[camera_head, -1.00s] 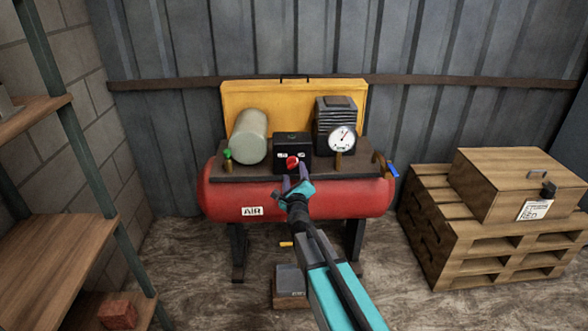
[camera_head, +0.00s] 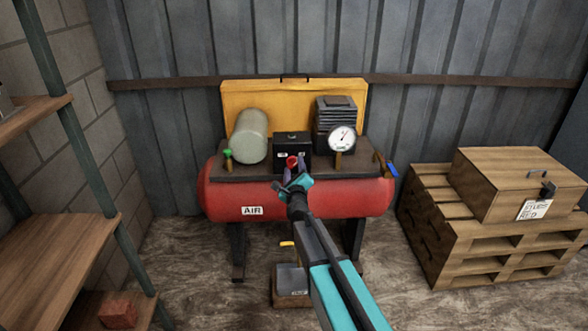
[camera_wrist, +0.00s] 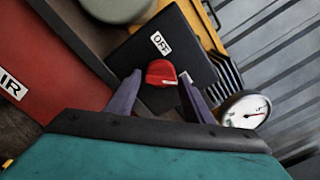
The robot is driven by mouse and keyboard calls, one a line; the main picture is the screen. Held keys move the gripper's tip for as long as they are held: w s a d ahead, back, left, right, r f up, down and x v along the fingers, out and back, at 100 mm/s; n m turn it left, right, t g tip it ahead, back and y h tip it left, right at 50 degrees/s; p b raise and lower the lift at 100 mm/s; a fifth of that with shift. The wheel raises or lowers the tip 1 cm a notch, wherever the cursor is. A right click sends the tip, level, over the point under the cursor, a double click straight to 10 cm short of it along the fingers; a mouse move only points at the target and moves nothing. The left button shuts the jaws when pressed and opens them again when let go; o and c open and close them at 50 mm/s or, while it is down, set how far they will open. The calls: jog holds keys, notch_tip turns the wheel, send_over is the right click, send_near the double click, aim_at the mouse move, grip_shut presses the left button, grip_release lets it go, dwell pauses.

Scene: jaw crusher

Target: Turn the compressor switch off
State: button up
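The compressor (camera_head: 225,197) has a red tank, and on its top plate stands a black switch box (camera_head: 292,138) with a red knob (camera_head: 292,161) on its front. In the wrist view the box (camera_wrist: 185,40) looks tilted and bears a white "OFF" label (camera_wrist: 161,43). There the red knob (camera_wrist: 161,72) shows between the two purple fingertips of my gripper (camera_wrist: 161,76), with a narrow gap on each side. The other label is not readable.
A pressure gauge (camera_head: 341,139) stands right of the box, and a grey cylinder (camera_head: 250,136) stands left. A green-topped valve (camera_head: 228,158) is further left. A wooden crate (camera_head: 515,184) on pallets (camera_head: 500,258) is at the right, shelves (camera_head: 65,245) at the left.

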jog(key=c, duration=0.7)
jog(key=shift+c, duration=0.2)
jog(key=shift+n, duration=0.5)
jog(key=n, duration=0.2)
jog(key=shift+r+n+p, duration=0.1)
jog(key=shift+n+p, duration=0.2)
jog(key=shift+p, duration=0.05)
jog(key=n+p, duration=0.1)
jog(key=n, duration=0.2)
jog(key=shift+r+n, duration=0.15)
jog(key=shift+n, duration=0.15)
jog(key=n+p, duration=0.2)
jog(key=n, duration=0.3)
jog(key=shift+r+p, duration=0.15)
jog(key=shift+p, duration=0.25)
jog(key=n+p, duration=0.2)
jog(key=n, duration=0.3)
jog(key=shift+n+p, duration=0.35)
jog(key=shift+n, duration=0.05)
